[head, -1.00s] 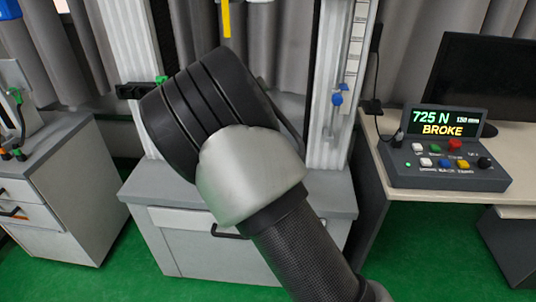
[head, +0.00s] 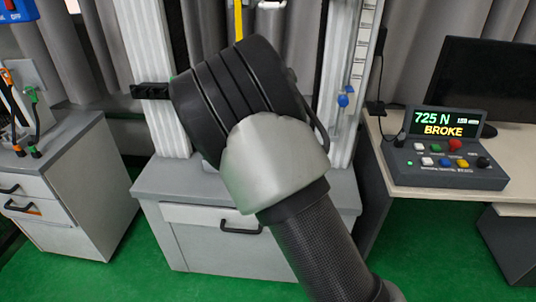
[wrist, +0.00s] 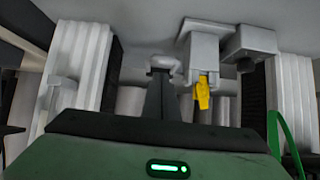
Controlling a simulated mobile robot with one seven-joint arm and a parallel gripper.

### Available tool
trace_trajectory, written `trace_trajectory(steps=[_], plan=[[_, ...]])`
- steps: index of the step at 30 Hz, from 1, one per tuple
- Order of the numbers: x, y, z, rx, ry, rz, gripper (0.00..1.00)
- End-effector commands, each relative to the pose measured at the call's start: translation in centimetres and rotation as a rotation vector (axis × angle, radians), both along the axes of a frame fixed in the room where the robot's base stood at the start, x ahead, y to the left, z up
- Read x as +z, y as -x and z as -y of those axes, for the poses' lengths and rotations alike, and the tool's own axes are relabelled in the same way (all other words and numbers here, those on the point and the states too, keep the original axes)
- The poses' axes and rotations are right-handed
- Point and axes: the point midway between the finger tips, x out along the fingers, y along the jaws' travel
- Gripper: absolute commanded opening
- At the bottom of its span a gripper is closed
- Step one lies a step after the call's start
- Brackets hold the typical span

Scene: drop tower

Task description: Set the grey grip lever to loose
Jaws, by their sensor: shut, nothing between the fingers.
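In the wrist view my gripper (wrist: 160,72) shows as dark narrow fingers, shut and empty. A small light-grey curved piece shows right at the fingertips; I cannot tell whether they touch it or whether it is the grip lever. Just right is a grey clamp-like block (wrist: 202,52) with a yellow piece (wrist: 203,93) below it. In the head view my arm covers the gripper and the middle of the drop tower (head: 342,130). A yellow strip (head: 239,20) shows above my arm. No loose marking is readable.
The tower's grey base cabinet (head: 190,225) stands behind my arm. On the right, a console (head: 450,170) reads "725 N" and "BROKE", beside a dark monitor (head: 490,85). A grey cabinet (head: 70,200) stands at left. Green floor is clear between the cabinets.

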Motion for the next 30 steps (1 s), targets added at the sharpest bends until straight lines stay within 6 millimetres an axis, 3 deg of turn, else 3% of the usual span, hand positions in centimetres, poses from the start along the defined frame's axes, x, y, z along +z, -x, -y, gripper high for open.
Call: trace_trajectory(steps=[1,3,12,30], plan=[[-1.4,1.8,-0.3,0.006,0.007,-0.016,0.0],[-2.2,3.1,-0.2,0.004,0.006,-0.013,0.0],[-4.8,7.2,-0.3,0.006,0.003,-0.006,0.0],[-5.2,7.9,-0.3,0.005,0.001,-0.002,0.0]])
